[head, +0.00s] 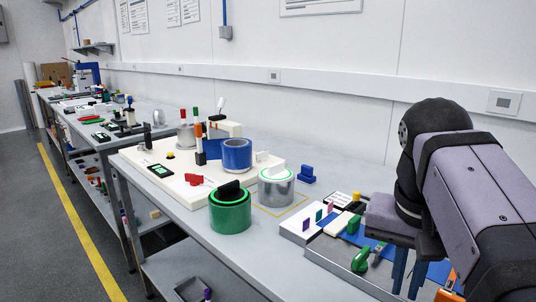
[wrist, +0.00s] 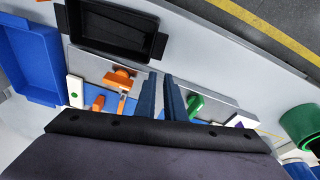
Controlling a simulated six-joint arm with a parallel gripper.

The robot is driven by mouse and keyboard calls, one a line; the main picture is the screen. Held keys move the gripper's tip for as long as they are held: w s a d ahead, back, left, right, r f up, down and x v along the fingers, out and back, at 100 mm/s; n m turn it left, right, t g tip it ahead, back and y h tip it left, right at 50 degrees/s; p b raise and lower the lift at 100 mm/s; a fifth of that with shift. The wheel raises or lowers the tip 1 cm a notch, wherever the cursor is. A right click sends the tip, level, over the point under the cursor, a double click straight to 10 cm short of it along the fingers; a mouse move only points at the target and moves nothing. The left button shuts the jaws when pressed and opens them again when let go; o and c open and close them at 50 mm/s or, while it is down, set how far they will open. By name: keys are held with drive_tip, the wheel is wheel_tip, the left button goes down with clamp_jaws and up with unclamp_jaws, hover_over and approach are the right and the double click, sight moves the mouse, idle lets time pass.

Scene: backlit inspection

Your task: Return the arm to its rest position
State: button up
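My gripper (head: 408,290) hangs at the right of the head view, with its blue fingers pointing down over the near right part of the bench. The fingers are apart with a narrow gap, and nothing shows between them. In the wrist view my gripper (wrist: 161,82) points over a metal tray (wrist: 222,104) that holds green and orange items. A green clamp-like item (head: 360,261) lies left of the fingers in the head view. My arm partly hides the right end of the bench.
A green cylinder (head: 230,216), a silver cylinder (head: 276,190) and a blue cylinder (head: 237,157) stand on the bench (head: 190,222) to the left. The wrist view shows a black bin (wrist: 112,32) and a blue bin (wrist: 30,60). A wall rises behind the bench.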

drive_tip(key=a+n+p, duration=0.1)
drive_tip(key=p, duration=0.5)
drive_tip(key=w+a+f+n+p, duration=0.1)
drive_tip(key=a+n+p, duration=0.1)
drive_tip(key=p, duration=0.4)
drive_tip(key=a+n+g+y+p, duration=0.1)
drive_tip(key=p, duration=0.5)
drive_tip(key=shift+w+a+f, duration=0.2)
drive_tip(key=shift+f, duration=0.2)
drive_tip(key=s+p, duration=0.1)
drive_tip(key=p, duration=0.2)
drive_tip(key=s+a+n+p, duration=0.1)
drive_tip(key=s+p, duration=0.1)
drive_tip(key=p, duration=0.1)
drive_tip(key=s+a+f+n+p, duration=0.1)
drive_tip(key=s+p, duration=0.1)
drive_tip(key=shift+y+p, duration=0.3)
drive_tip(key=shift+p, duration=0.1)
drive_tip(key=shift+s+a+f+g+p, duration=0.1)
drive_tip(key=shift+s+f+g+p, duration=0.05)
drive_tip(key=shift+s+p, duration=0.15)
drive_tip(key=shift+s+a+f+g+p, duration=0.1)
drive_tip(key=shift+s+g+p, duration=0.05)
drive_tip(key=shift+s, duration=0.25)
